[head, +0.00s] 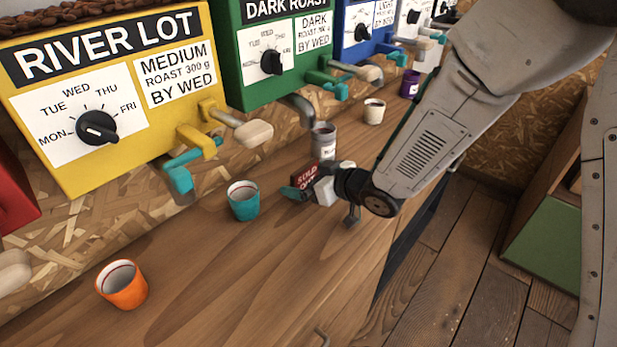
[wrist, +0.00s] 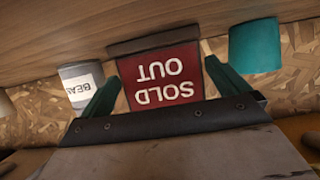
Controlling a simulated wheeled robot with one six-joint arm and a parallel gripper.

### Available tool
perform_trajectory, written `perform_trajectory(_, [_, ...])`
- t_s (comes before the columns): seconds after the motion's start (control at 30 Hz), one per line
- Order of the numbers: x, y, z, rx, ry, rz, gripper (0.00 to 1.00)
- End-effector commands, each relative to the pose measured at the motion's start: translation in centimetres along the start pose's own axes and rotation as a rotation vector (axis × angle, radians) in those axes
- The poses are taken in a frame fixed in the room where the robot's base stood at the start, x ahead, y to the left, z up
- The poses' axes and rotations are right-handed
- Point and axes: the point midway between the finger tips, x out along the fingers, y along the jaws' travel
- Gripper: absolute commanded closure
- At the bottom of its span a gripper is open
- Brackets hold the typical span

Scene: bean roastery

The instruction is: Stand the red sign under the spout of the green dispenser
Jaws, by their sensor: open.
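The red sign (head: 304,177) reads SOLD OUT and stands on the wooden counter, partly hidden by my gripper in the head view. The wrist view shows the sign (wrist: 158,78) upside down, with its dark base on the counter. My gripper (head: 299,187) is open, with one green finger on each side of the sign; I cannot tell whether either touches it. The green dispenser (head: 283,88) is labelled DARK ROAST.
A teal cup (head: 243,201) stands left of the sign and an orange cup (head: 122,285) nearer. A white cup (head: 374,111) and a purple container (head: 410,84) stand farther along. The yellow dispenser (head: 115,100) is at left, the blue one (head: 362,54) beyond the green. The front counter is clear.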

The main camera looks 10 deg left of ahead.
Motion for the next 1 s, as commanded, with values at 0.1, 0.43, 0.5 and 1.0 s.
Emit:
perform_trajectory(0.1, [-1.4,0.1,-0.5,0.001,-0.004,0.002,0.0])
perform_trajectory(0.43, [-8.7,0.1,-0.8,0.001,0.002,0.005,0.0])
perform_trajectory(0.5, [-9.9,0.1,-0.8,0.0,0.002,0.003,0.0])
perform_trajectory(1.0, [-12.4,0.1,-0.8,0.0,0.001,0.003,0.0])
